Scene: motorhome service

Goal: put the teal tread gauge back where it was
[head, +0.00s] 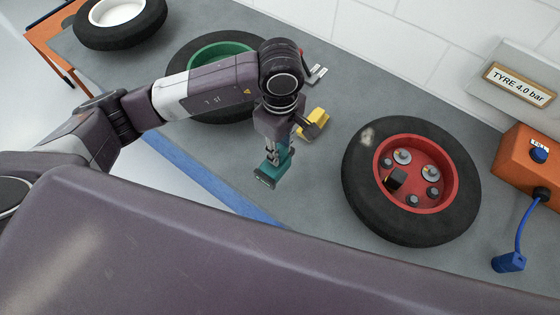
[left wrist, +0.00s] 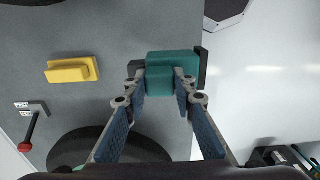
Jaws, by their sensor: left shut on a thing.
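The teal tread gauge (head: 274,168) is held in my left gripper (head: 285,148), over the grey bench near its front edge. In the left wrist view the gauge (left wrist: 168,70) sits between the two fingertips (left wrist: 160,88), with a dark end piece on its right side. The fingers are shut on it. Whether the gauge touches the bench I cannot tell. My right gripper is not in view.
A yellow block (head: 313,124) lies close behind the gauge. A red-handled tool (left wrist: 34,125) lies beyond it. A red-rimmed tyre (head: 355,180) is to the right, a green-rimmed tyre (head: 184,62) behind my arm. An orange box (head: 519,165) with a blue hose stands far right.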

